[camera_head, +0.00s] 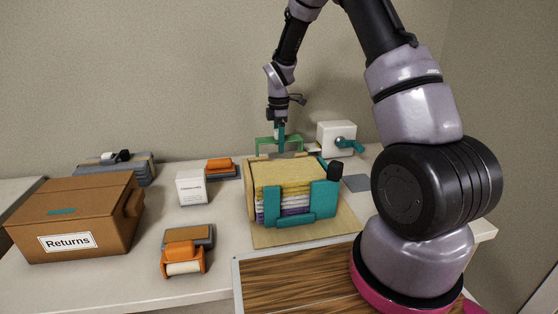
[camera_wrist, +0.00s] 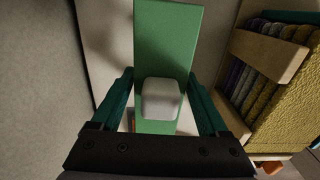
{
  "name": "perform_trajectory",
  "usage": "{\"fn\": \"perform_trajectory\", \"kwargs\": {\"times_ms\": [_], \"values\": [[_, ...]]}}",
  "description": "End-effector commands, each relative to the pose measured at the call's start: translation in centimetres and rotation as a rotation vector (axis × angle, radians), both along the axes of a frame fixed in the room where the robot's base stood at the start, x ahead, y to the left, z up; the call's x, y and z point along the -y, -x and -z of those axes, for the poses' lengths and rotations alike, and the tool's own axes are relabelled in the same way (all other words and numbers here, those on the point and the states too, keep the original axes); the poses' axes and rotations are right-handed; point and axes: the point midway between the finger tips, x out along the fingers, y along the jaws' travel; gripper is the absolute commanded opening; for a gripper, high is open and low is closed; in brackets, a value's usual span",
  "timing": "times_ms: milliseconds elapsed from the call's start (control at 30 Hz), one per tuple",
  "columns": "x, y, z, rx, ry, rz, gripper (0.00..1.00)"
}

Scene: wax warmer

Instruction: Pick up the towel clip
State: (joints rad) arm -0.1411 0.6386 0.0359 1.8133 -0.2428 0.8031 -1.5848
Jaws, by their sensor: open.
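A pale, rounded block (camera_wrist: 161,98) sits on a green stand (camera_wrist: 166,35) in the wrist view. It may be the towel clip, but its shape does not settle that. My gripper (camera_wrist: 160,78) is open, with one teal finger on each side of the block and a gap on both sides. In the head view my gripper (camera_head: 281,138) points down over the green stand (camera_head: 262,141) behind the towel rack. There the block is mostly hidden by the gripper.
A wooden rack of folded towels (camera_head: 290,172) with teal brackets stands just in front of the stand. A white box with a teal crank (camera_head: 336,138) is to its right. A Returns box (camera_head: 85,215), a small white box (camera_head: 191,187) and orange items stand left. The wall is close behind.

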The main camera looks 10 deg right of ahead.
Motion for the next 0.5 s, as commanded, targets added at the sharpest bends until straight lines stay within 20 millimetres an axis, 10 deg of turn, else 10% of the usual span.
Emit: {"fn": "perform_trajectory", "kwargs": {"times_ms": [167, 367, 500], "values": [[0.00, -0.01, -0.03, 0.000, 0.000, 0.000, 0.74], [0.00, -0.01, -0.04, 0.000, 0.000, 0.000, 0.00], [0.00, -0.02, -0.07, 0.001, 0.000, 0.000, 0.00]]}}
